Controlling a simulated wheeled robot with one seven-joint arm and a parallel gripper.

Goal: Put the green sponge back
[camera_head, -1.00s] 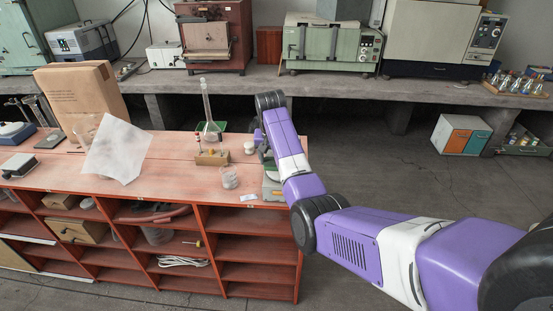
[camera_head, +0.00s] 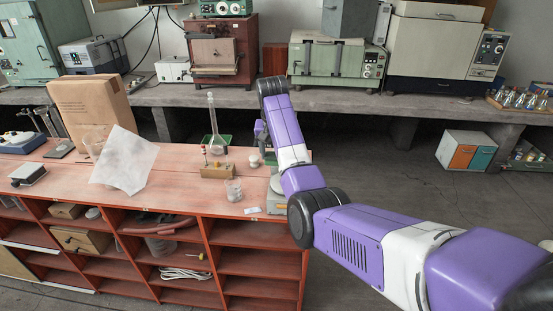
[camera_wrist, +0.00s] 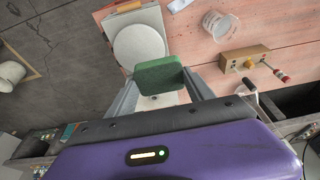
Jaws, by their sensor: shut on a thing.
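The green sponge (camera_wrist: 159,75) is held between the two fingers of my gripper (camera_wrist: 160,84) in the wrist view. The gripper is shut on it. Beyond the sponge in that view is a scale with a round white pan (camera_wrist: 140,46). The sponge looks to be above the bench, but its height is hard to tell. The scale (camera_head: 276,204) shows partly there, beside my arm.
A flask (camera_head: 212,125), a wooden block with rods (camera_head: 217,172) and a glass beaker (camera_head: 234,190) stand left of my arm on the red bench (camera_head: 180,196). The beaker also shows in the wrist view (camera_wrist: 220,25). Open floor (camera_head: 400,180) lies to the right.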

